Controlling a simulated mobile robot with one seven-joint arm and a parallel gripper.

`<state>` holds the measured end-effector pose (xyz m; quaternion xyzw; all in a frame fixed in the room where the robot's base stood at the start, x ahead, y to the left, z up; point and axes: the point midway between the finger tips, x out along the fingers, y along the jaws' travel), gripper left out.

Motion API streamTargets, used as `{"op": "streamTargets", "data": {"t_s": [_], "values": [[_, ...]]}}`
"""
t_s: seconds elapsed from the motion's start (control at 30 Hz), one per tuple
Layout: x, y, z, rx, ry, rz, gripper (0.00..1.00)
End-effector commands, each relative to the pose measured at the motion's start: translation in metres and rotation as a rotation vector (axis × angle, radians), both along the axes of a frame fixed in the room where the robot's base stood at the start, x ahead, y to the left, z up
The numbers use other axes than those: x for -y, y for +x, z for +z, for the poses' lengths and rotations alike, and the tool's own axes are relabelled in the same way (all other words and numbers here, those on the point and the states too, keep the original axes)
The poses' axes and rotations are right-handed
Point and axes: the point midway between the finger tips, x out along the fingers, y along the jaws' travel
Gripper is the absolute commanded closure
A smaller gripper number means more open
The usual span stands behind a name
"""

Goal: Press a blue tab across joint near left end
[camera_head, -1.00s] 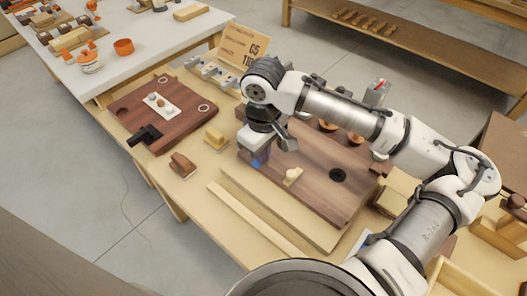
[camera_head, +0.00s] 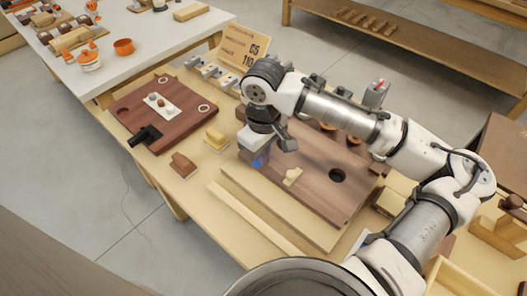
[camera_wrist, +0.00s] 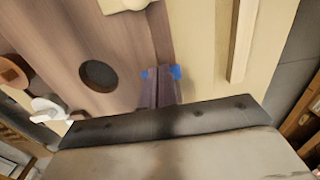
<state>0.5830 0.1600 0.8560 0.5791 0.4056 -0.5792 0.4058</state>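The dark brown wooden panel (camera_head: 318,178) meets a pale board (camera_head: 270,205) along a straight joint on the bench. My gripper (camera_head: 259,160) points down at the left end of this joint. In the wrist view, my gripper's fingers (camera_wrist: 157,88) are together, with only a thin line between them. Blue patches of the tab (camera_wrist: 176,72) show on both sides of the fingertips, at the edge between dark wood and pale board. The fingers hide its middle. Whether it lies flat or is gripped, I cannot tell.
A small pale knob (camera_head: 292,176) stands on the panel near the joint, right of my gripper. The panel has a dark round hole (camera_head: 337,175). A pale wooden strip (camera_head: 245,212) lies in front. Small wooden blocks (camera_head: 183,165) sit to the left.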

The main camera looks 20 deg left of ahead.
Motion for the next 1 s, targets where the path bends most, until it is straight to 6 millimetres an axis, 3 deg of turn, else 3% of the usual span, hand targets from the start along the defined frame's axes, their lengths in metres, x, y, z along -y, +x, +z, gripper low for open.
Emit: {"op": "streamTargets", "data": {"t_s": [0.13, 0.33, 0.53, 0.67, 1.0], "values": [[0.0002, -0.0016, -0.0017, -0.005, -0.002, 0.003, 1.0], [0.0002, -0.0012, -0.0016, -0.004, -0.002, 0.002, 0.73], [0.0002, -0.0006, -0.0014, -0.003, -0.001, 0.001, 0.73], [0.0001, -0.0005, -0.0013, -0.003, -0.001, 0.0, 0.58], [0.0001, -0.0004, 0.0021, -0.001, -0.001, 0.0, 0.58]]}}
